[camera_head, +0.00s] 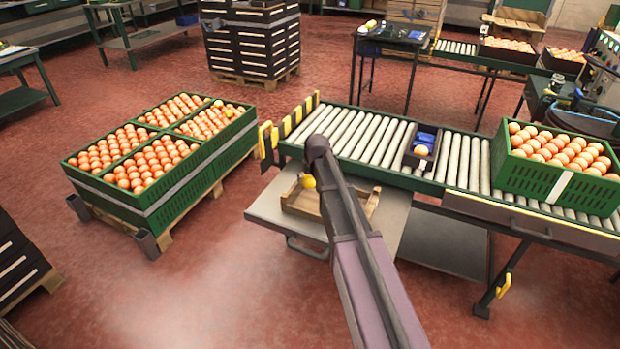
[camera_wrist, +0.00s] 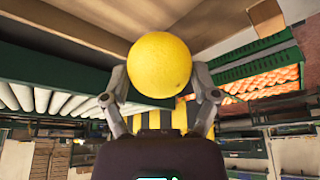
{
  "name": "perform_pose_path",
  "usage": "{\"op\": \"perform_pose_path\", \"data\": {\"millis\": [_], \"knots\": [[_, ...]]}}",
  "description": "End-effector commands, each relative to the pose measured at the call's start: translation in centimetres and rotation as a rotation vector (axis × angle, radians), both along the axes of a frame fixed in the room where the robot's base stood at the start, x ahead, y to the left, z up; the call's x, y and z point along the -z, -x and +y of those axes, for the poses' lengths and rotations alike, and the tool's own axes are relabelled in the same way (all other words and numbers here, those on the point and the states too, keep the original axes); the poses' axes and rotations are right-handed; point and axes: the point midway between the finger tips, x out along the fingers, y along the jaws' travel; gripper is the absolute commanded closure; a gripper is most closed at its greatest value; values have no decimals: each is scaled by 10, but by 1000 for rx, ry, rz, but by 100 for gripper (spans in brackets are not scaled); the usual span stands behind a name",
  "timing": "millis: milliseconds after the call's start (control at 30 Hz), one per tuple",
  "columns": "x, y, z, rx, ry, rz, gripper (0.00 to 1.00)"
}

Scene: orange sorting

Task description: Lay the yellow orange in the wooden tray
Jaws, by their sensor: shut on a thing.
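The yellow orange (camera_wrist: 160,62) sits between the two fingers of my gripper (camera_wrist: 160,78), which is shut on it. In the head view the orange (camera_head: 308,181) shows just left of my arm, over the wooden tray (camera_head: 298,208). My arm hides the middle of the tray and most of the gripper there. The tray rests on a grey side table in front of the roller conveyor. The orange appears held above the tray; whether it touches the tray's floor cannot be told.
Green crates (camera_head: 187,210) of oranges stand on a pallet at left, with yellow ones at their far corner. Yellow-black posts (camera_head: 268,140) stand left of the tray.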

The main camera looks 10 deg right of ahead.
Motion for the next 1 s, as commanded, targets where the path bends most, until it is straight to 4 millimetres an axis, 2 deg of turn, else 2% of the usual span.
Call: {"op": "perform_pose_path", "data": {"millis": [33,500,1000], "knots": [[8,0,0,0,0,0,72],[40,0,-1,1,0,0,72],[51,0,-1,1,0,0,72]]}}
